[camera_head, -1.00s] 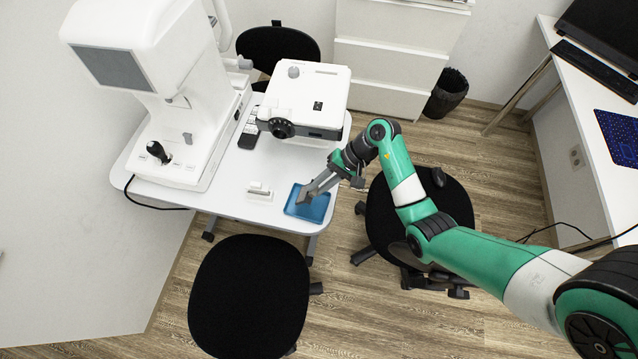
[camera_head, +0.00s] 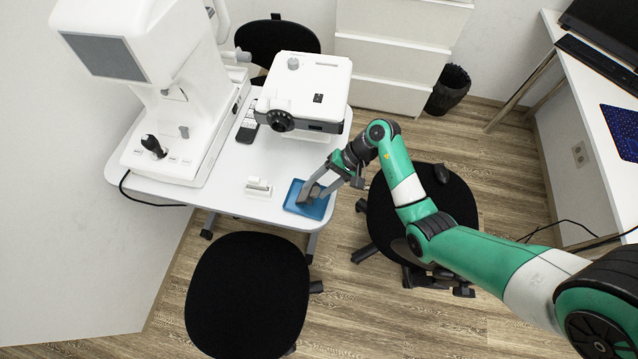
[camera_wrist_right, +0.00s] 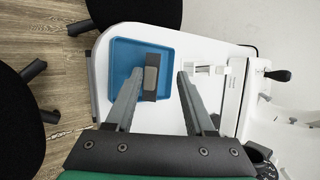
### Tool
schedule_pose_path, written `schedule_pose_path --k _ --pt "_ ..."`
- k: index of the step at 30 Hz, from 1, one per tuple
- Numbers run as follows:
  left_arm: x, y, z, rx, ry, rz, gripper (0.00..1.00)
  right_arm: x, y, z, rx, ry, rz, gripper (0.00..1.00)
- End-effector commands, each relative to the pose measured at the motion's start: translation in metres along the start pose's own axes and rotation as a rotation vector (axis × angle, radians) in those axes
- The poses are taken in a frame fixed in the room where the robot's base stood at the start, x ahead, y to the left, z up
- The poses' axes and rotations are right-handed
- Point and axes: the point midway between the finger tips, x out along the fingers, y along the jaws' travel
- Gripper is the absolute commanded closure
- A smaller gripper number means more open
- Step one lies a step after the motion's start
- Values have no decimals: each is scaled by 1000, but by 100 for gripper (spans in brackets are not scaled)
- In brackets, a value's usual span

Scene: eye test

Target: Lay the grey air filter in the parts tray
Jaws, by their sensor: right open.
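The blue parts tray (camera_head: 296,208) sits at the table's front right corner; it also shows in the right wrist view (camera_wrist_right: 124,52). The grey air filter (camera_wrist_right: 151,77), a small dark slab, is inside the tray in the right wrist view, near one side. In the head view the fingers largely hide it. My right gripper (camera_head: 308,194) is over the tray with its fingers spread. In the wrist view the gripper (camera_wrist_right: 159,74) has one finger on each side of the filter, with a visible gap to the right finger. My left gripper is in neither view.
A small white item (camera_head: 258,188) stands left of the tray. A white projector-like device (camera_head: 303,95) and a remote (camera_head: 248,128) are behind. A tall white machine (camera_head: 180,120) fills the table's left. Black chairs (camera_head: 248,295) stand around the table.

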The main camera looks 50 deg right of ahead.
Motion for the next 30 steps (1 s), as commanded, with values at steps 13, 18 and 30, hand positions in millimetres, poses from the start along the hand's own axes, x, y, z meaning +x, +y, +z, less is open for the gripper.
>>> schedule_pose_path --k 13,18,30 --pt "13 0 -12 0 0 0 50 -60 -2 0 1 5 -3 46" --pt "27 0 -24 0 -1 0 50 -102 -5 2 2 2 -1 46" --pt "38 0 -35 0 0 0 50 -116 0 0 0 -1 0 46"
